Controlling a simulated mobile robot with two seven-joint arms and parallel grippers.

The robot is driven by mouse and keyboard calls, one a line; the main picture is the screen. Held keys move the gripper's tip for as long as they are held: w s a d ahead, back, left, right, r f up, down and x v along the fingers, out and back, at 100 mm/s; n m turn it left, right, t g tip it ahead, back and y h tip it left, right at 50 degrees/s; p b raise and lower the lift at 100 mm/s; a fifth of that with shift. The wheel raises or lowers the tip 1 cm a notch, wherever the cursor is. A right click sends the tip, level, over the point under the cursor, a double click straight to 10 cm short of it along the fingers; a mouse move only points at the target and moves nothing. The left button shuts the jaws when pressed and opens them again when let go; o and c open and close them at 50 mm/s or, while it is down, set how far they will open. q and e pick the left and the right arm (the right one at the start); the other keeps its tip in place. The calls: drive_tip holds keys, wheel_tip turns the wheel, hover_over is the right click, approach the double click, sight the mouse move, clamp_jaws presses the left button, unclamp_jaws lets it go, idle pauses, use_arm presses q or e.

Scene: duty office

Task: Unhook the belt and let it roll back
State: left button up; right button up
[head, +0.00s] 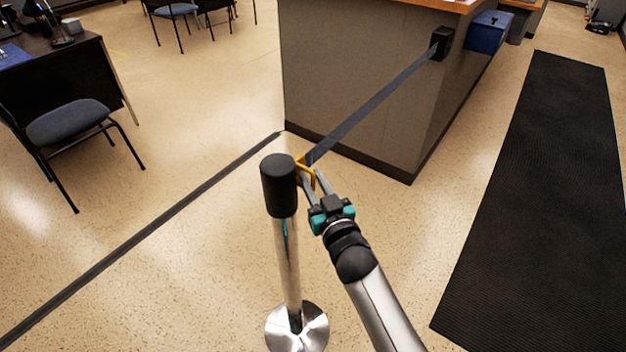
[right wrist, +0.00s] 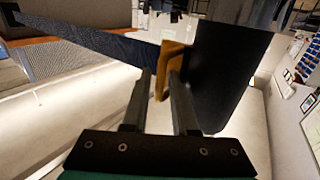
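A dark blue-grey belt (head: 370,108) stretches from a black wall box (head: 441,43) on the counter to a post with a black head (head: 279,185). Its yellow end clip (head: 306,170) sits at the post head. In the right wrist view the clip (right wrist: 170,60) is against the black head (right wrist: 228,70), with the belt (right wrist: 95,42) running off left. My right gripper (head: 308,182) is at the clip. Its fingers (right wrist: 162,88) stand apart on either side of the clip's lower part, with gaps visible. My left gripper is not in view.
The counter (head: 350,70) stands behind the belt. A black floor mat (head: 545,190) lies at right and a blue bin (head: 489,32) beside the counter. A chair (head: 68,125) and desk are at left. A dark strip (head: 150,232) crosses the floor. The post has a round metal base (head: 297,330).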

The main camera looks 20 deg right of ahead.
clamp_jaws()
idle(1.1)
